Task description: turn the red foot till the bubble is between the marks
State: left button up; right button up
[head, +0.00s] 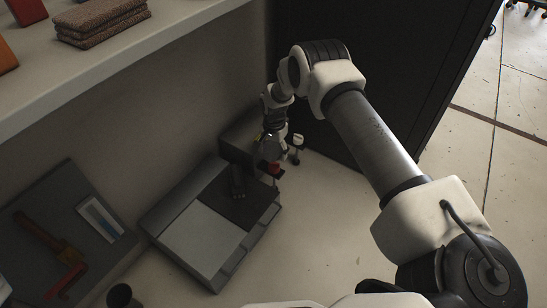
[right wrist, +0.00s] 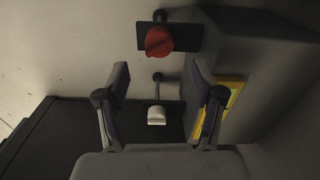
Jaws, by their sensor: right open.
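The red foot (right wrist: 159,41) is a round red knob with a slot-like line across it, on a dark plate in the right wrist view. My left gripper is not in view.
A grey case (head: 203,240) with a dark top plate stands left of the gripper. A dark board (head: 62,190) with an orange-brown bar lies at far left, near a dark cup (head: 119,295). A shelf (head: 150,47) overhangs upper left. A black cabinet (head: 400,55) stands behind my arm.

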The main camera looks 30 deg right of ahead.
aim_at(274, 163)
notch_tip(274, 163, down, 7)
jog(key=b, duration=0.4)
jog(key=shift+f, duration=0.1)
jog(key=shift+c, duration=0.4)
jog(key=c, duration=1.1)
